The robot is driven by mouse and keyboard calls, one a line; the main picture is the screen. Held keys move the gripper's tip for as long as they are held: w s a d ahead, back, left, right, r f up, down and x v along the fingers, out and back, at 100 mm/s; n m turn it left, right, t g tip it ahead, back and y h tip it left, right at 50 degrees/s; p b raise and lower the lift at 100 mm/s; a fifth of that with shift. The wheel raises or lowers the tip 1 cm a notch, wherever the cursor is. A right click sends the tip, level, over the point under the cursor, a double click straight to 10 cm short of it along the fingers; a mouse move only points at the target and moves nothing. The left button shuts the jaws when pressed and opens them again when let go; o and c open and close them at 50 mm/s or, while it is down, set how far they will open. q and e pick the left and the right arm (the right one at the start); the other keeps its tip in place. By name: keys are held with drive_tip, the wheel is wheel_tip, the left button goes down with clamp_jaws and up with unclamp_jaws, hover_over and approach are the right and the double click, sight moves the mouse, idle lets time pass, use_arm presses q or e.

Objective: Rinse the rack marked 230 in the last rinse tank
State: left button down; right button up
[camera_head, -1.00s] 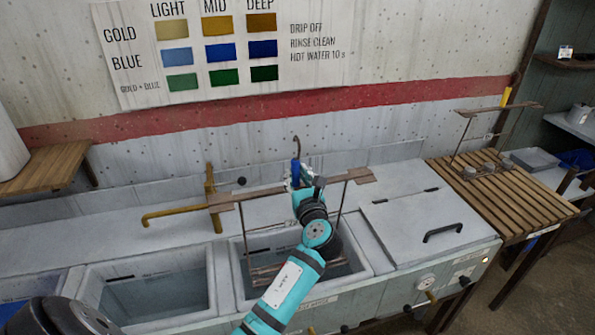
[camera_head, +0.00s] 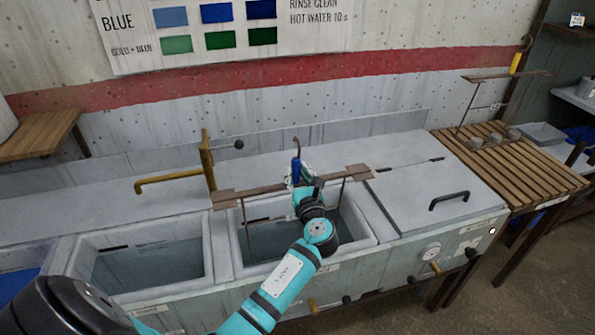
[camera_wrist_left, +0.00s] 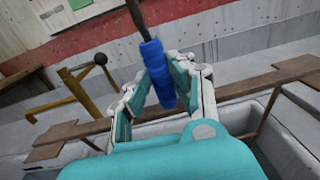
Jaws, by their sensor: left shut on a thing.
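My left gripper (camera_head: 300,180) is shut on the blue handle (camera_head: 295,171) of a rack, and the handle also shows between the fingers in the left wrist view (camera_wrist_left: 158,75). The rack's brown crossbar (camera_head: 240,194) spans left to right above the right-hand open tank (camera_head: 222,250). Its thin rods (camera_head: 243,225) reach down into that tank. The rack's lower part is hidden by the water and my arm. No number is readable on the rack. My right gripper is not in view.
A closed lid (camera_head: 425,195) with a black handle is to the right. A slatted table (camera_head: 540,185) at right holds a second rack with a yellow handle (camera_head: 515,62).

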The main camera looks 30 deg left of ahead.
use_arm(q)
drive_tip(key=shift+r, duration=0.1)
idle(0.3)
drive_tip(key=shift+p+v, duration=0.5)
drive_tip(key=shift+v, duration=0.35)
drive_tip(key=shift+w+a, duration=0.1)
drive_tip(key=shift+w, duration=0.1)
drive_tip(key=shift+x, duration=1.45)
idle(0.8)
idle(0.7)
